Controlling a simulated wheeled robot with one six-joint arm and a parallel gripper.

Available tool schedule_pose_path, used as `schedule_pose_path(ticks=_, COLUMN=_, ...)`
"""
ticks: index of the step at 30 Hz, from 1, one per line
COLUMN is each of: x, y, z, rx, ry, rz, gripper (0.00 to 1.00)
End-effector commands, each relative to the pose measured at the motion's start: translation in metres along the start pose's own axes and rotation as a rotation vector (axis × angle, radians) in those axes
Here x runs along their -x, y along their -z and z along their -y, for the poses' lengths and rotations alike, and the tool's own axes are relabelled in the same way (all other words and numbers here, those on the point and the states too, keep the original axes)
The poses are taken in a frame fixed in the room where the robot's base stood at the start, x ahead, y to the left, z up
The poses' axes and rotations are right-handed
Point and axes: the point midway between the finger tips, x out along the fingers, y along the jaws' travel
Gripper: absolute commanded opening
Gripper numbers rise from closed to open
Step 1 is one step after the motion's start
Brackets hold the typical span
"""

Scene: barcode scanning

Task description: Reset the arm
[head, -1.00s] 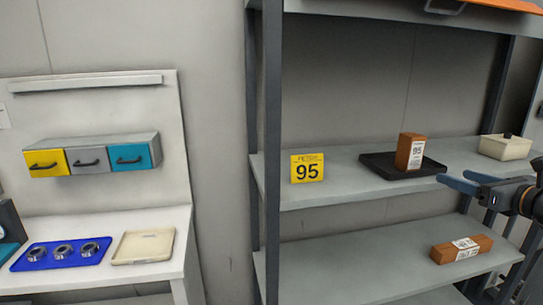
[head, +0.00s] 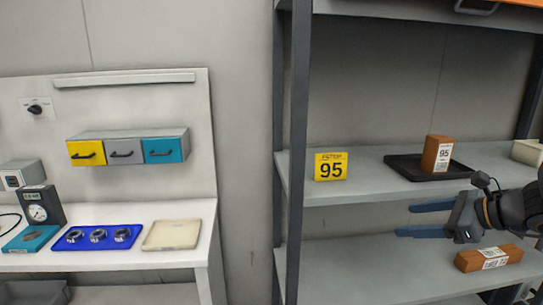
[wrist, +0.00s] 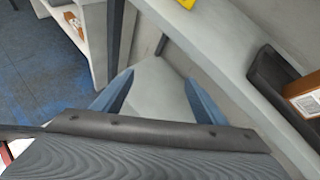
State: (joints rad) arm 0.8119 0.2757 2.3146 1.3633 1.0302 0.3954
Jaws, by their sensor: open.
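My gripper (head: 427,220) is at the right of the head view, between the middle and lower shelf levels and in front of the rack. Its two blue fingers are spread apart and point left with nothing between them. In the wrist view the fingers (wrist: 160,95) also stand apart and empty. Another brown box (head: 488,257) with a white label lies on the lower shelf, just below my arm.
A cream container (head: 526,151) is cut off at the right. At left is a white workbench (head: 120,212) with a blue tray (head: 75,241) and an empty cream tray (head: 172,234).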

Motion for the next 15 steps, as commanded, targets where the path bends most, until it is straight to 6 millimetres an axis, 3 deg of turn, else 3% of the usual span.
schedule_pose_path(ticks=1, x=-0.017, y=-0.005, z=-0.032, rx=0.103, ry=-0.1, rz=-0.046, gripper=0.66)
schedule_pose_path(ticks=3, x=-0.032, y=-0.003, z=-0.073, rx=0.265, ry=-0.237, rz=-0.115, gripper=0.66)
schedule_pose_path(ticks=6, x=-0.043, y=0.004, z=-0.124, rx=0.516, ry=-0.42, rz=-0.199, gripper=0.66)
schedule_pose_path(ticks=10, x=-0.045, y=0.017, z=-0.172, rx=0.873, ry=-0.636, rz=-0.278, gripper=0.66)
schedule_pose_path(ticks=15, x=-0.044, y=0.028, z=-0.205, rx=1.382, ry=-0.872, rz=-0.327, gripper=0.66)
